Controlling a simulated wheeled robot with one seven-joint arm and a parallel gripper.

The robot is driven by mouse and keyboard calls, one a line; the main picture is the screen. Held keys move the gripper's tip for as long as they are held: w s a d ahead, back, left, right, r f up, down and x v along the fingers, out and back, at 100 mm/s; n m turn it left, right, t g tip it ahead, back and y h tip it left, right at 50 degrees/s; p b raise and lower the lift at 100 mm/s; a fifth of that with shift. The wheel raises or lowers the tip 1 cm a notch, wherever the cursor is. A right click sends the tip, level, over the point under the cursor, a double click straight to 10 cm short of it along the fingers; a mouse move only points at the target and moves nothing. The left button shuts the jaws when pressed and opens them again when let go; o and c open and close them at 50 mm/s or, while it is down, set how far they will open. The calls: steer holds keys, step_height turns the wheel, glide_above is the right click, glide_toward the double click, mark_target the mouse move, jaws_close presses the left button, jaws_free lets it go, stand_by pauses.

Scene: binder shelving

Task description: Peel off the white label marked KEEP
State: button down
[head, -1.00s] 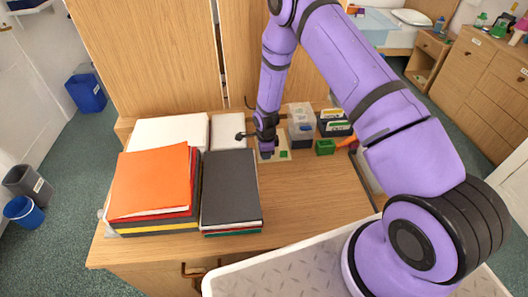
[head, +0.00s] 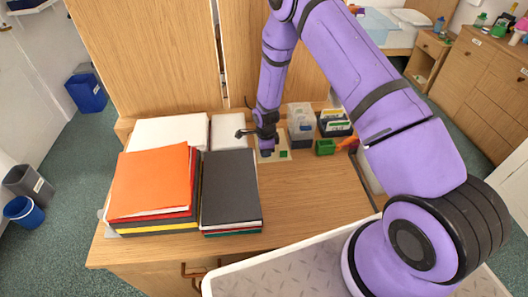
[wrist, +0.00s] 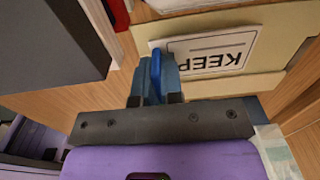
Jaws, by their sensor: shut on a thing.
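In the head view my gripper (head: 266,151) points down at the back of the desk, over a pale card (head: 272,159). The label's print cannot be read there.
A dark binder stack (head: 231,187) and an orange-topped stack (head: 152,180) stand left of my gripper. A clear box (head: 300,118), a dark card tray (head: 334,124) and a green block (head: 325,147) stand to its right. The desk front (head: 310,200) is clear.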

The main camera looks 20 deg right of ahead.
steer(key=shift+r, duration=0.15)
steer(key=shift+r, duration=2.15)
steer(key=shift+r, duration=0.2)
steer(key=shift+r, duration=0.3)
steer(key=shift+r, duration=1.6)
step_height(320, 180, up, 5)
steer(key=shift+f, duration=0.1)
stand_by(0.3)
steer(key=s, duration=1.2)
